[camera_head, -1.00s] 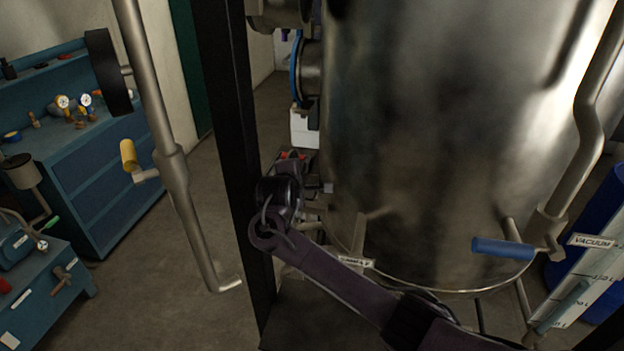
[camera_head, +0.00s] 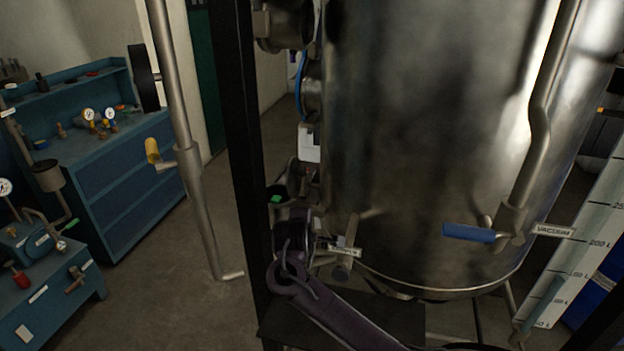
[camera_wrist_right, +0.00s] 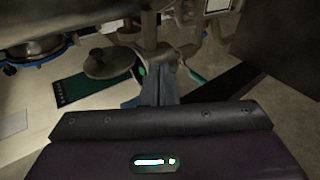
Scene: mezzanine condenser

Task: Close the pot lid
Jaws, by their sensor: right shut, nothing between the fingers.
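The large steel vessel (camera_head: 430,130) fills the middle and right of the head view. Its top is outside the picture, and no lid on it can be made out there. My right arm (camera_head: 335,310) reaches up from the bottom to the lower left of the vessel, and its far end is hard to separate from dark fittings. In the right wrist view my right gripper (camera_wrist_right: 158,88) is shut and empty, beside metal pipework. A grey round disc with a small knob (camera_wrist_right: 108,63) is left of it; I cannot tell whether it is the lid. My left gripper is not in view.
A dark upright post (camera_head: 243,150) stands left of the vessel. A bent pipe with a yellow handle (camera_head: 152,150) is further left. A blue-handled lever (camera_head: 468,233) sticks out by the VACUUM label (camera_head: 553,231).

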